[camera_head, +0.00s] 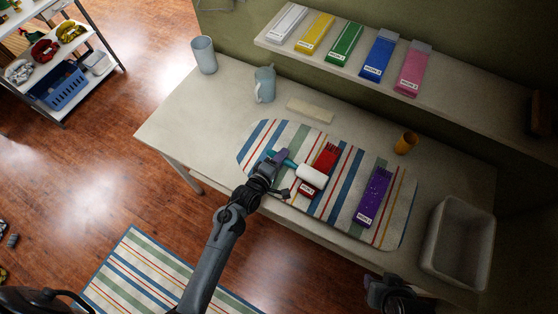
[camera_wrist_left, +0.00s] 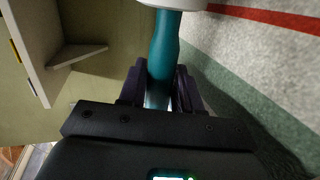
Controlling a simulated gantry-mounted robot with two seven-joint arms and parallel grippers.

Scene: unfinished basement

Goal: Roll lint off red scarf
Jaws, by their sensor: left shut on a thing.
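The red scarf (camera_head: 326,158) lies folded on the striped mat (camera_head: 400,225), with a label at its near end. My left gripper (camera_head: 280,157) is shut on the teal handle of the lint roller (camera_head: 312,176). The roller's white head lies across the middle of the red scarf and hides part of it; I cannot tell whether it touches. The left wrist view shows the teal handle (camera_wrist_left: 164,50) between the two dark fingers. My right gripper (camera_head: 392,292) is at the bottom right, off the table's front edge; its fingers are unclear.
A purple scarf (camera_head: 373,198) with pale specks lies right of the red one. A grey bin (camera_head: 458,243) stands at the right end. An orange cup (camera_head: 406,143), blue mug (camera_head: 265,84) and pale block (camera_head: 310,109) stand behind the mat. Folded scarves line the shelf (camera_head: 460,101).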

